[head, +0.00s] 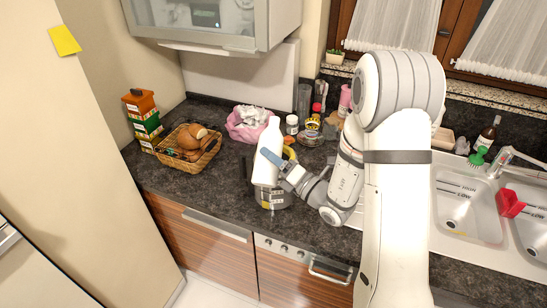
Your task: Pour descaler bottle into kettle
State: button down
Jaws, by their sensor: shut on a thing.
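The white descaler bottle (267,150) is upright or nearly so over the dark counter. My gripper (275,162) is shut on its side, with one grey finger showing across the front of the bottle. A dark grey, rounded vessel (273,199) with a pale label, likely the kettle, stands on the counter at the bottle's lower end. The bottle hides the vessel's top from this view. I cannot tell whether the bottle touches it or hangs above or behind it. No liquid shows.
A bread basket (190,148) and a box (143,117) stand to the left. A pink bag (245,128), jars (292,124) and other items crowd behind the bottle. A double sink (467,209) lies at right. The counter's front left stretch is clear.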

jog(key=shift+s+r+m+h+p, duration=0.15)
jog(key=shift+m+h+p, duration=0.15)
jog(key=shift+p, duration=0.15)
jog(key=shift+s+f+m, duration=0.15)
jog(key=shift+f+m, duration=0.15)
jog(key=shift+m, duration=0.1)
jog(key=shift+s+a+f+m+g+h, duration=0.1)
jog(key=shift+f+m+g+h, duration=0.1)
jog(key=shift+m, duration=0.1)
jog(key=shift+s+f+m+g+h, duration=0.1)
jog(key=shift+m+h, duration=0.1)
jog(key=shift+m, duration=0.1)
jog(key=shift+s+f+m+g+h, duration=0.1)
jog(key=shift+f+m+g+h, duration=0.5)
jog(key=shift+m, duration=0.6)
dwell(2.0)
jog(key=shift+f+b, duration=0.2)
jog(key=shift+b, duration=0.1)
